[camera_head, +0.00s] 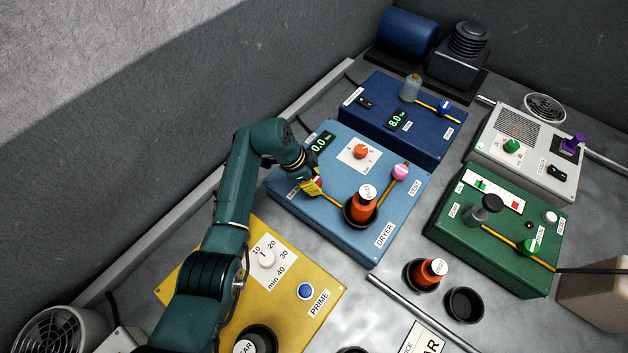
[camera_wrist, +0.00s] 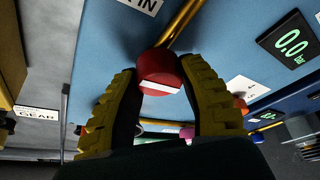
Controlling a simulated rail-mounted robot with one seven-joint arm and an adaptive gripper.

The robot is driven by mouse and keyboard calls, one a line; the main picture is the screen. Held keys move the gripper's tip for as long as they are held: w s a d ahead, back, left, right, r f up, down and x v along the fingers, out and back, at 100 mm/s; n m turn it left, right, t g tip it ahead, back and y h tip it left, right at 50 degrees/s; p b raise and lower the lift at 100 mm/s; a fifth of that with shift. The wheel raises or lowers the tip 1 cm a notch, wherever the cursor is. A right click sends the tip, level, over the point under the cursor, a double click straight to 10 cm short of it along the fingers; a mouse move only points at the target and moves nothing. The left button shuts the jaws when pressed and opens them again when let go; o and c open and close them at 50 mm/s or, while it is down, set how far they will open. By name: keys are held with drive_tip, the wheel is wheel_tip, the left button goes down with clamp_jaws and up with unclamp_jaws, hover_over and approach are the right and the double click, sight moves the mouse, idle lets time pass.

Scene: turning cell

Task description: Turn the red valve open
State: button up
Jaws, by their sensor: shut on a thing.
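The red valve (camera_wrist: 160,75) is a round red knob with a white bar, on a brass pipe (camera_wrist: 184,25) beside the "IN" label. In the wrist view the white bar lies across the line of the pipe. My gripper (camera_wrist: 163,88) is shut on the valve, with one yellow finger on each side. In the head view my gripper (camera_head: 314,190) is at the left side of the blue dryer box (camera_head: 352,238) and hides the valve. The dryer's display (camera_head: 320,143) reads 0.0; it also shows in the wrist view (camera_wrist: 289,42).
The dryer also carries an orange knob (camera_head: 361,151), a pink valve (camera_head: 400,171) and an orange-and-black canister (camera_head: 364,203). A yellow box (camera_head: 312,327) is in front, a dark blue box (camera_head: 430,141) behind, and a green box (camera_head: 488,254) to the right.

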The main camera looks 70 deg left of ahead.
drive_tip(key=shift+d+n+p, duration=0.1)
drive_tip(key=shift+n+p, duration=0.3)
drive_tip(key=shift+p, duration=0.15)
drive_tip(key=n+y+p, duration=0.1)
drive_tip(key=n+p, duration=0.1)
drive_tip(key=p, duration=0.1)
drive_tip(key=shift+s+r+n+p, duration=0.1)
drive_tip(key=shift+n+p, duration=0.2)
drive_tip(key=shift+p, duration=0.05)
drive_tip(key=n+y+p, duration=0.2)
drive_tip(key=n+p, duration=0.3)
drive_tip(key=shift+d, duration=0.1)
drive_tip(key=n, duration=0.1)
drive_tip(key=n+g+y+p, duration=0.1)
drive_tip(key=n, duration=0.1)
drive_tip(key=n+p, duration=0.1)
drive_tip(key=n, duration=0.1)
drive_tip(key=shift+f+g+y, duration=0.25)
drive_tip(key=shift+g+y, duration=0.05)
drive_tip(key=n, duration=0.2)
drive_tip(key=n+g, duration=0.1)
drive_tip(key=n, duration=0.1)
drive_tip(key=shift+f+n+g+y+p, duration=0.15)
drive_tip(key=shift+n+g+y+p, duration=0.15)
drive_tip(key=shift+p, duration=0.1)
drive_tip(key=o, duration=1.2)
drive_tip(key=shift+r, duration=0.2)
